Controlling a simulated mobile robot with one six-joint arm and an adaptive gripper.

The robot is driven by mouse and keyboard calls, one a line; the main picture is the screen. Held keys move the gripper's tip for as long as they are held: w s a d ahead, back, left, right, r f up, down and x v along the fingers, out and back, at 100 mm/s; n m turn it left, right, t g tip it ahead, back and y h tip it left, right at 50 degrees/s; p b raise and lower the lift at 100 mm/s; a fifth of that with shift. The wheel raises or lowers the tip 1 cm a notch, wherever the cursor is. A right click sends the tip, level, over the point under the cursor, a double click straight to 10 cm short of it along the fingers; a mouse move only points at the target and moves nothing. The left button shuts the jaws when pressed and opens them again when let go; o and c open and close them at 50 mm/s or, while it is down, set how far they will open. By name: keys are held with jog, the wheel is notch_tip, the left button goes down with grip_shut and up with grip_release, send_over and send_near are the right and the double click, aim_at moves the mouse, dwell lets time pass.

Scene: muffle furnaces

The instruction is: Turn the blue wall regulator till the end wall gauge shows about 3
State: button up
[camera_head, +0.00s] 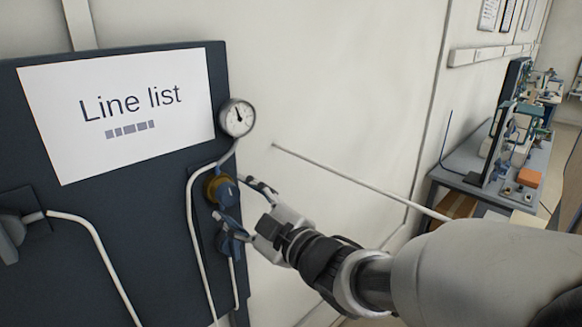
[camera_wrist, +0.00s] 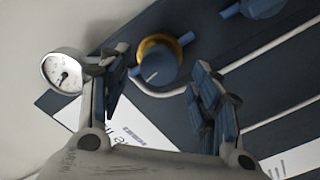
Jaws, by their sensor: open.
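The blue regulator (camera_head: 222,192) has a round knob with a brass-coloured collar and sits on the dark wall panel below the gauge. In the wrist view the regulator (camera_wrist: 158,64) lies ahead between the fingertips, with a pale mark on its face. The round white gauge (camera_head: 238,117) is at the panel's right edge; its needle points roughly upward in the head view, but its numbers are too small to read. The gauge (camera_wrist: 63,72) also shows at left in the wrist view. My gripper (camera_head: 246,203) is open, its fingers apart near the knob; contact cannot be told.
A white "Line list" sheet (camera_head: 118,108) is on the panel (camera_head: 110,215). Pale pipes (camera_head: 193,225) run down beside the regulator. Another blue fitting (camera_wrist: 262,8) shows at the wrist view's top. A bench (camera_head: 500,180) with equipment stands at far right.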

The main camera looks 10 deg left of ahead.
aim_at(232, 197)
jog(key=shift+x, duration=1.85)
jog(key=shift+c, duration=0.5)
jog(key=c, duration=0.9)
jog(key=shift+c, duration=0.4)
